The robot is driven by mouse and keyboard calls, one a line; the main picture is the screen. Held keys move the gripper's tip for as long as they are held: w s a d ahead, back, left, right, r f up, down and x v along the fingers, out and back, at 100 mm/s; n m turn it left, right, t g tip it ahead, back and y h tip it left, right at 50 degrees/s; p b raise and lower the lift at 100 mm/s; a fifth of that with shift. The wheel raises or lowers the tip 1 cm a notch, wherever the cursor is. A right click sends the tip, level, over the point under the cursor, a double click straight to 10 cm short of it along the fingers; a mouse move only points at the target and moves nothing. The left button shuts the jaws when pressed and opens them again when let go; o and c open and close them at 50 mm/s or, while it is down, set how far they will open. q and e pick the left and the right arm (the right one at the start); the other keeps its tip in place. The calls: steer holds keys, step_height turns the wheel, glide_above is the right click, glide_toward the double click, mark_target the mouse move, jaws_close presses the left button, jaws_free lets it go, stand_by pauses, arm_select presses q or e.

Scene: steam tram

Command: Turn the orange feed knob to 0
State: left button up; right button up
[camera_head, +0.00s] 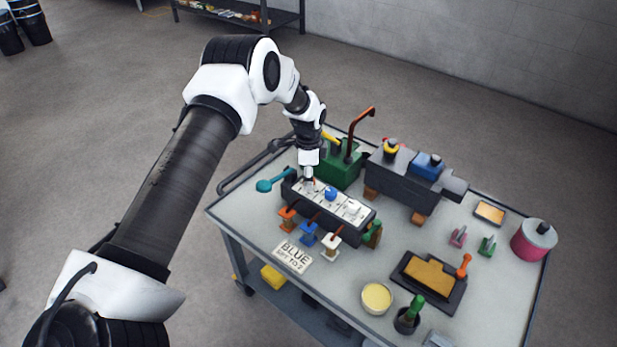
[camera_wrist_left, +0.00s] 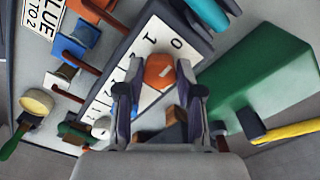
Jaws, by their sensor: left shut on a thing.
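The orange feed knob (camera_wrist_left: 160,71) sits on the white scale plate (camera_wrist_left: 121,84) of a dark box, near the printed 0 and 1 in the left wrist view. My left gripper (camera_wrist_left: 158,88) has a finger on either side of the knob and is shut on it. I cannot tell clearly which number the knob points to. In the head view my left gripper (camera_head: 309,183) reaches down onto the left end of the dark box (camera_head: 326,221). The gripper mostly hides the orange knob there. My right gripper is not in view.
A blue knob (camera_head: 331,193) is beside the gripper on the same plate. Orange, blue and white levers (camera_head: 309,234) stand along the box's front. A green block (camera_head: 341,170) with a yellow handle stands close behind. A "BLUE" card (camera_head: 293,254) lies in front.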

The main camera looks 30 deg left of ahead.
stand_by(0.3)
arm_select(q)
steer(key=o, duration=1.1)
steer(key=shift+o, duration=0.2)
step_height(320, 180, up, 12)
